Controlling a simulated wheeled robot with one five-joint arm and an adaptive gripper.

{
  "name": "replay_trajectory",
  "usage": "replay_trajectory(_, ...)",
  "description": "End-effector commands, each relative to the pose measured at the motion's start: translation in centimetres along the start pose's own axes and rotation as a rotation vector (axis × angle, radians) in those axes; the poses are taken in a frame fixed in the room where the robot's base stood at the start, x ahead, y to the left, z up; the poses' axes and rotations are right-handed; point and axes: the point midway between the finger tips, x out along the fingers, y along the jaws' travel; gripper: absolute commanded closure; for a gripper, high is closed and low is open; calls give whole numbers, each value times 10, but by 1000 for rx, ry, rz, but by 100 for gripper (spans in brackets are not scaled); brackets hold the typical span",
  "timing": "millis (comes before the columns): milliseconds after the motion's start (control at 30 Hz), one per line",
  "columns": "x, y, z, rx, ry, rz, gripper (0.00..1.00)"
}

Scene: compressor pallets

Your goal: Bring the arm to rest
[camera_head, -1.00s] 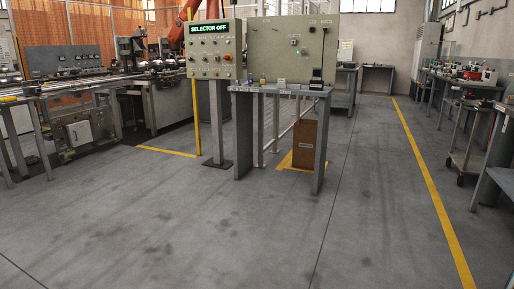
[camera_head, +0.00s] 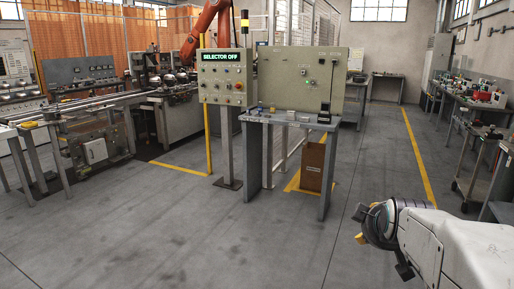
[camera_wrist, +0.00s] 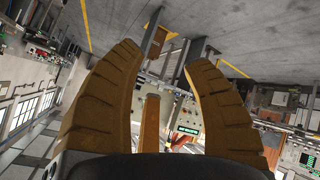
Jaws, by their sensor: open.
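My gripper (camera_wrist: 164,58) shows large in the wrist view. Its brown ribbed fingers stand well apart, and nothing is held between them. A third brown finger shows low in the middle. My arm (camera_head: 440,240) reaches in from the lower right of the head view, white with a dark end part. That end hangs over the floor to the right of the grey bench, clear of everything in the picture. The wrist view is tilted and nearly upside down, with the floor at the top.
A control panel (camera_head: 224,78) reading "SELECTOR OFF" stands beside a grey bench (camera_head: 288,120) with a back panel. A brown bin (camera_head: 312,166) sits under the bench. A conveyor (camera_head: 75,115) runs along the left, and workbenches (camera_head: 470,100) line the right. The foreground floor is clear.

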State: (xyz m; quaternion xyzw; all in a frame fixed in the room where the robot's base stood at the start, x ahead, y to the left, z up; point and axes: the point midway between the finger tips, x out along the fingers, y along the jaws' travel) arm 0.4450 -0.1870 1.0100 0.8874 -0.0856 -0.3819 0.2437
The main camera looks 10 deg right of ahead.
Motion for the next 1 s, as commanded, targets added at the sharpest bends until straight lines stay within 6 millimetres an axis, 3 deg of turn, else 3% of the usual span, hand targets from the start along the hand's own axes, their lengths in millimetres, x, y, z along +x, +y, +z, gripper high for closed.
replay_trajectory(33, -33, -17, -14, 30, -16, -64, 55)
replay_trajectory(200, -104, -80, -4, 145, -131, -245, 55)
replay_trajectory(333, -153, -114, 13, 207, -234, -338, 55)
replay_trajectory(500, -198, -139, 38, 259, -350, -404, 55)
replay_trajectory(700, -224, -151, 57, 287, -426, -431, 55)
replay_trajectory(1000, -225, -151, 58, 289, -430, -432, 55)
